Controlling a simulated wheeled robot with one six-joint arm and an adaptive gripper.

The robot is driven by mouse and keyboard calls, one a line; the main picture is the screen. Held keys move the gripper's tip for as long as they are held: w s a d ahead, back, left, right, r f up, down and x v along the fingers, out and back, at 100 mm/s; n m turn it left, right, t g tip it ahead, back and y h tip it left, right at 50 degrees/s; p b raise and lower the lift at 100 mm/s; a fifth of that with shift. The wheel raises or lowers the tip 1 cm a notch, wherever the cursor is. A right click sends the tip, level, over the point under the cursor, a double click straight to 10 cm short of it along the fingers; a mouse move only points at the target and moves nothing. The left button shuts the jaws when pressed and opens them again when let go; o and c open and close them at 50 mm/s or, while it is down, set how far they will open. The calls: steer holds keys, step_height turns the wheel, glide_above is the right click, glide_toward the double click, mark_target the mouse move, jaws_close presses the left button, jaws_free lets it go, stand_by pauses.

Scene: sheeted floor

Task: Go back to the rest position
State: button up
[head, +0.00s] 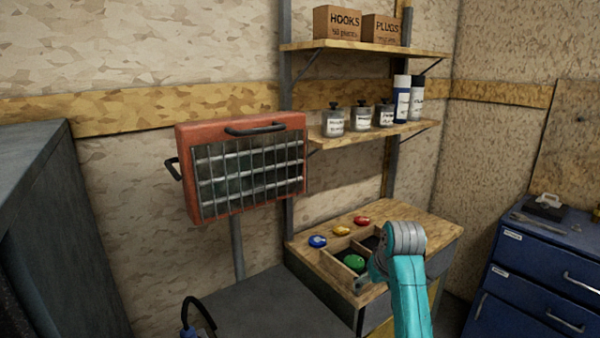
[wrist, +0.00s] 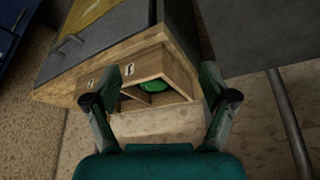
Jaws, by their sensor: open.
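My teal arm reaches over the right side of a wooden workbench (head: 425,225) in the head view. My gripper (wrist: 168,72) shows in the wrist view with its two fingers spread wide and nothing between them. In that view the fingers frame a wooden divided box (wrist: 178,101). A green object (wrist: 152,86) lies in one compartment of the box. In the head view the box (head: 340,284) sits at the bench's front, with the green object (head: 353,263) in its front compartment. My arm hides part of the box there.
Blue (head: 317,241), yellow (head: 341,231) and red (head: 362,221) objects lie behind the box. Shelves with jars (head: 333,122) and cartons (head: 337,23) hang above. An orange caged lamp (head: 250,165) stands left, a grey cabinet (head: 60,220) far left, blue drawers (head: 535,265) right.

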steer(key=s+f+t, duration=0.1)
steer(key=s+f, duration=0.4)
steer(key=f, duration=0.7)
steer(key=s+f+m+t, duration=0.1)
steer(key=s+f+t, duration=0.1)
steer(key=s+f, duration=0.75)
steer(key=s+f+t, duration=0.2)
steer(key=s+f, duration=0.5)
steer(key=s, duration=0.5)
steer(key=s+t, duration=0.1)
steer(key=s, duration=1)
steer(key=s+r+t, duration=0.4)
steer(key=s+r, duration=1.4)
steer(key=s, duration=0.5)
steer(key=shift+a+r+m+h, duration=0.3)
steer(key=shift+a+r, duration=0.05)
steer(key=shift+a, duration=0.05)
